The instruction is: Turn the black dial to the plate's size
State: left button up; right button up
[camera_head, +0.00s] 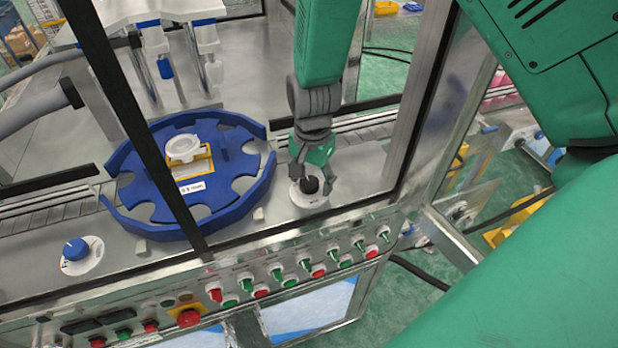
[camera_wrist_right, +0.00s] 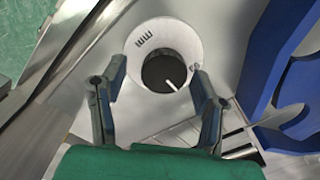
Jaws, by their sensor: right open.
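The black dial (camera_head: 310,185) sits on a round white scale disc (camera_head: 309,200) on the machine deck, right of the blue plate (camera_head: 148,191). In the right wrist view the dial (camera_wrist_right: 163,72) has a white pointer line towards the lower right, and the disc (camera_wrist_right: 143,42) carries "mm" lettering. My right gripper (camera_head: 312,176) is open, with its fingers at either side of the dial; contact cannot be told. The plate has slots around its rim and a white label (camera_head: 192,187) too small to read. My left gripper is not in view.
A blue dial (camera_head: 75,249) on another white disc is at the lower left. A white ring part (camera_head: 184,148) sits on a yellow-edged piece on the plate. Dark frame posts (camera_head: 150,135) cross the front, above a panel of red and green buttons (camera_head: 189,317).

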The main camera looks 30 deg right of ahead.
jog(key=shift+w+d+f, duration=0.1)
jog(key=shift+d+f, duration=0.1)
jog(key=shift+d, duration=0.05)
jog(key=shift+a, duration=0.15)
jog(key=shift+a+r, duration=0.15)
jog(key=shift+a, duration=0.3)
jog(key=c, duration=1.1)
jog(key=shift+a, duration=0.1)
jog(key=shift+c, duration=0.2)
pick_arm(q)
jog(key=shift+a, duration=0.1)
pick_arm(e)
jog(key=shift+d, duration=0.25)
